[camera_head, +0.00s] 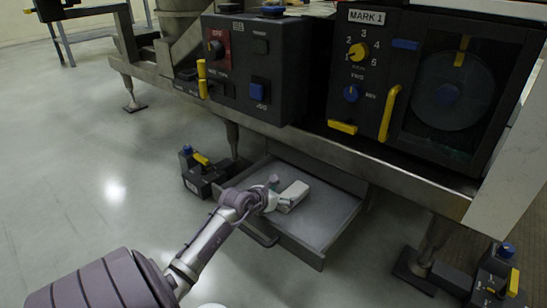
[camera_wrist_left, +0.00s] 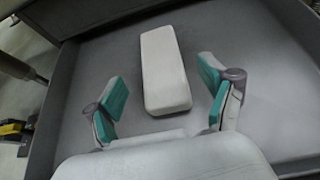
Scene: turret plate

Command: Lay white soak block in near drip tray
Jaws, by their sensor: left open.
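The white soak block (camera_head: 293,195) lies flat in the pulled-out grey drip tray (camera_head: 325,222), towards its left side in the head view. In the left wrist view the block (camera_wrist_left: 165,70) is a long pale slab on the grey tray floor (camera_wrist_left: 265,70). My left gripper (camera_head: 272,190) is low over the tray, at the near left end of the block. Its two green-padded fingers (camera_wrist_left: 162,90) are spread wide, with the block's near end between them and clear gaps on both sides. My right gripper is not in view.
A dark machine with a control box (camera_head: 255,65) and a MARK 1 panel (camera_head: 400,80) overhangs the tray's back. Black pedal units stand left (camera_head: 202,172) and right (camera_head: 497,278) of the tray. A machine leg (camera_head: 425,255) stands to the right. The floor at left is clear.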

